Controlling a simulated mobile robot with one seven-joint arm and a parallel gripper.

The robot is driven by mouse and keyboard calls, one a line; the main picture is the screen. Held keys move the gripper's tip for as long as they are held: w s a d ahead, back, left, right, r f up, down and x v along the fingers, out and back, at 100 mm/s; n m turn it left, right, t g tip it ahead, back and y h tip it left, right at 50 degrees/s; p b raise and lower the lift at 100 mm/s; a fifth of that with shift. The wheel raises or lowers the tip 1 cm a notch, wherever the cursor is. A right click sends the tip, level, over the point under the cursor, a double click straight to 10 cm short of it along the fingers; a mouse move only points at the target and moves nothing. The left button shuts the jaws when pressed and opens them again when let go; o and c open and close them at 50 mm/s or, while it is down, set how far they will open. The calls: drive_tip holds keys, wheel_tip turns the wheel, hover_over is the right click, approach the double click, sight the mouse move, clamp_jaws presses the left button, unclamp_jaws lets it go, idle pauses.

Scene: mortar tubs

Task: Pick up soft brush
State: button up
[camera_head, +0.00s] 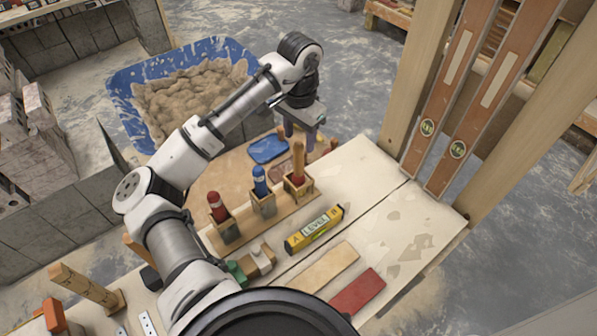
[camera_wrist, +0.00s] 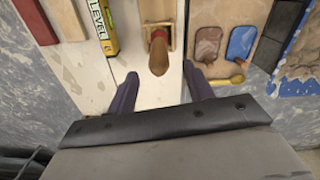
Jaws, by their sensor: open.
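No brush bristles can be made out, so I cannot tell for sure which tool is the soft brush. A plain wooden handle (camera_head: 298,158) stands upright in a small wooden holder with red at its base, at the far end of a rack. A blue-topped handle (camera_head: 260,181) and a red-topped handle (camera_head: 217,207) stand in the other holders. My gripper (camera_head: 300,135) is open and empty, just above the wooden handle. In the wrist view, the wooden handle (camera_wrist: 158,58) lies between and slightly ahead of the open fingertips of my gripper (camera_wrist: 158,84).
A yellow level (camera_head: 314,230) lies right of the rack, with a pale wood strip (camera_head: 325,268) and a red block (camera_head: 357,291) nearer. A blue pad (camera_head: 268,149) lies behind. A blue mortar tub (camera_head: 122,92) stands beyond. The board's right side is mostly clear.

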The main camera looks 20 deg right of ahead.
sight(299, 152)
drive_tip(key=shift+s+f+p, duration=0.15)
drive_tip(key=shift+f+p, duration=0.55)
drive_tip(key=shift+f, duration=2.1)
drive_tip(key=shift+a, duration=0.1)
drive_tip(key=c, duration=1.1)
drive_tip(key=shift+o, duration=0.2)
drive_tip(key=shift+r, duration=0.15)
wheel_tip(299, 152, up, 20)
drive_tip(key=b, duration=0.1)
drive_tip(key=shift+o, duration=1.3)
clamp_jaws()
